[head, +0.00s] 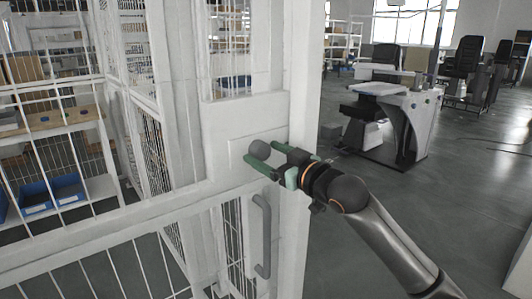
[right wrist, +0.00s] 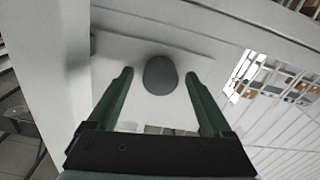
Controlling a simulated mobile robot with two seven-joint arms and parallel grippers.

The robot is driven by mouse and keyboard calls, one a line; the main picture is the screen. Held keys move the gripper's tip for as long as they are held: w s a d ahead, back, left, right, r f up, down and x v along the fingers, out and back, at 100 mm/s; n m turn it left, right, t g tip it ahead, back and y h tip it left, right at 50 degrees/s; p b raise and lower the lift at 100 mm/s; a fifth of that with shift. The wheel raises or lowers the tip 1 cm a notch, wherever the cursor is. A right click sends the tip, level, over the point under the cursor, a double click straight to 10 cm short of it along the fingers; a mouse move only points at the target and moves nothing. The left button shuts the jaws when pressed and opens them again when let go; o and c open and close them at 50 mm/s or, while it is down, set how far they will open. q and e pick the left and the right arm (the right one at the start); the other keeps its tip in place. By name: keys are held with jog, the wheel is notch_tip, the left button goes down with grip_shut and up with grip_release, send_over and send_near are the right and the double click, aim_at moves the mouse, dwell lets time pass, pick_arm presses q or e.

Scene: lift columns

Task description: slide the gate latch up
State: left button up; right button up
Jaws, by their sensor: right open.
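The gate latch shows as a dark grey round knob (head: 260,149) on a pale plate (head: 238,152) fixed to the white gate (head: 228,118). In the right wrist view the knob (right wrist: 160,75) lies between the fingertips, with a gap on each side. My right gripper (head: 261,155) has green fingers and is open around the knob; it also shows in the right wrist view (right wrist: 158,78). Whether the fingertips reach past the knob's face is hard to tell. My left gripper is in neither view.
A grey vertical handle (head: 263,237) is on the gate below the latch. Wire mesh panels and shelves with blue bins (head: 68,188) stand behind the gate at left. A white workstation (head: 394,112) and office chairs stand at right, with open floor in front of them.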

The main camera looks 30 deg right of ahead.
jog(key=shift+w, duration=0.2)
grip_shut()
dwell(0.6)
dwell(0.4)
